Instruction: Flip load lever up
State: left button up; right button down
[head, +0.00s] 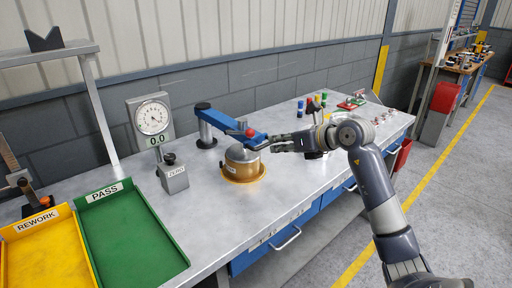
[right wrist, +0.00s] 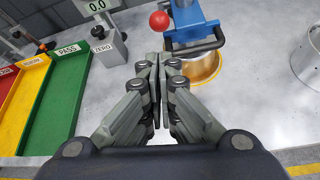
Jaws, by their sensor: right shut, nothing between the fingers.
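A blue press arm (head: 222,118) reaches from a dark post over a brass-coloured clutch pot (head: 242,172). A red ball knob (head: 250,132), apparently the load lever's end, sits at the arm's front end. In the right wrist view the red knob (right wrist: 159,20) is just beyond and above my fingertips, left of the blue arm (right wrist: 194,14). A dark bar (right wrist: 196,48) crosses the arm's end there. My right gripper (head: 272,144) is shut and empty, close to the arm's end; its fingers (right wrist: 158,62) point at it. Contact cannot be told. My left gripper is out of view.
A dial gauge (head: 151,118) stands left of the press, with the ZERO block (head: 174,178) by it. Green PASS (head: 135,235) and yellow REWORK (head: 40,255) trays lie at the left. Small coloured parts (head: 313,103) stand behind my right arm. The bench front is clear.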

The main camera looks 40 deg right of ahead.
jog(key=shift+w, duration=0.1)
dwell(0.3)
jog(key=p+x, duration=0.3)
jog(key=x, duration=0.6)
jog(key=shift+w+f, duration=0.3)
jog(key=shift+r, duration=0.1)
